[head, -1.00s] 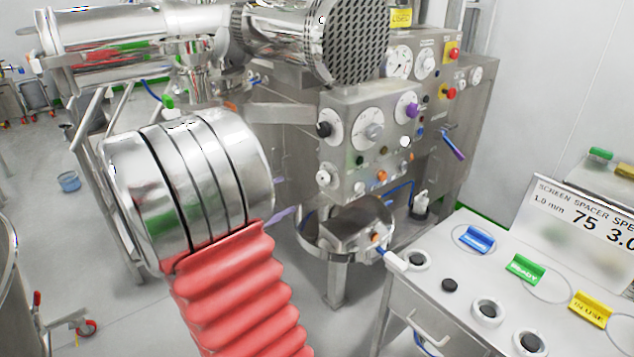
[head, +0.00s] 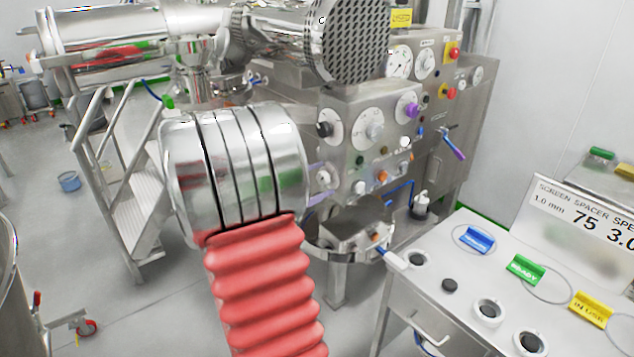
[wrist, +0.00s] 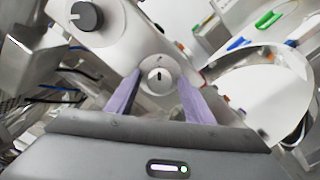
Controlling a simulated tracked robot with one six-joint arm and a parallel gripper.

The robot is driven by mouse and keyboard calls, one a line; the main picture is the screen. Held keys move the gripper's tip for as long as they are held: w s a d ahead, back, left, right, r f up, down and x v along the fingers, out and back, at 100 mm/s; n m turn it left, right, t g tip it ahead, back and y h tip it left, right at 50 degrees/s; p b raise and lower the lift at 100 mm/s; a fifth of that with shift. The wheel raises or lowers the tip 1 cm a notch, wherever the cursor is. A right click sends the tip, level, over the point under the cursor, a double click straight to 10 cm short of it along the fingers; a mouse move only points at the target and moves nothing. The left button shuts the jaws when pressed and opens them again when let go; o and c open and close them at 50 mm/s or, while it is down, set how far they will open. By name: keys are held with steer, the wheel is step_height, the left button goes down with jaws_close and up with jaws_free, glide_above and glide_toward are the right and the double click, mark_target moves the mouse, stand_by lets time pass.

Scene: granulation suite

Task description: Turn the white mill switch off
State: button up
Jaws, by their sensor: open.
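The white switch (head: 323,177) is a small pale knob on a round plate at the lower left of the steel machine's front panel. In the wrist view, the switch (wrist: 158,77) shows a short dark upright mark and lies straight ahead between my fingertips. My gripper (wrist: 158,84) is open, with one purple finger on each side of the switch. In the head view, my gripper (head: 319,182) shows its fingers above and below the switch, partly hidden by my arm. I cannot tell whether they touch it.
A white bench (head: 450,314) with coloured tags stands at right.

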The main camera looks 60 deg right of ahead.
steer(key=c, duration=1)
steer(key=shift+c, duration=0.2)
steer(key=shift+n, duration=0.4)
steer(key=n, duration=0.8)
steer(key=shift+n, duration=0.3)
steer(key=n, duration=0.8)
steer(key=shift+w+n, duration=0.1)
steer(key=shift+n, duration=0.2)
